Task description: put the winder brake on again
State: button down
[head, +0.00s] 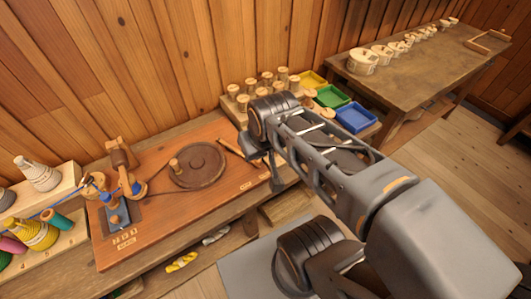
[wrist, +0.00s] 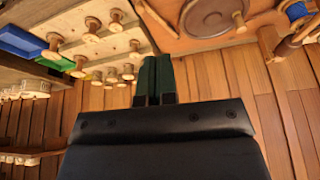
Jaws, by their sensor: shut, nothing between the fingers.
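The winder stands on a reddish wooden board (head: 150,235) at the left in the head view. Its dark round wheel (head: 190,166) has a small wooden knob, and it shows at the top of the wrist view (wrist: 207,14). A thin wooden bar (head: 229,148), perhaps the brake lever, lies right of the wheel, apart from its rim; the wrist view shows it too (wrist: 158,20). I cannot tell whether it is on or off. My gripper (wrist: 155,60) is shut and empty, its dark green fingers together near the board's right end, just short of the bar.
Wooden spools (head: 265,82) stand in a rack behind my arm, beside yellow, green (head: 333,95) and blue (head: 356,118) trays. Coloured yarn cones (head: 33,234) are at the far left. A second table (head: 430,65) with white tubs stands at the back right.

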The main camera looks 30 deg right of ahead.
jog(key=w+d+f+m+g+y, duration=0.3)
jog(key=w+d+f+m+g, duration=0.15)
jog(key=w+d+m, duration=0.55)
jog(key=w+d+f+m+y, duration=0.2)
jog(key=d+f+m+y, duration=0.1)
jog(key=d+f+m, duration=0.1)
jog(key=w+d+f+m+y+b, duration=0.1)
jog(key=w+d+f+m+y, duration=0.1)
jog(key=d+f, duration=0.5)
jog(key=shift+w+f+m+y, duration=0.35)
jog(key=shift+f+m+y, duration=0.15)
jog(key=shift+f+m, duration=0.45)
jog(key=p+x, duration=0.2)
jog(key=x, duration=0.8)
jog(key=shift+a, duration=0.25)
jog(key=shift+w+a+p, duration=0.1)
jog(key=shift+a+p, duration=0.45)
jog(key=shift+a, duration=0.45)
jog(key=shift+a+f, duration=0.1)
jog(key=shift+a, duration=0.65)
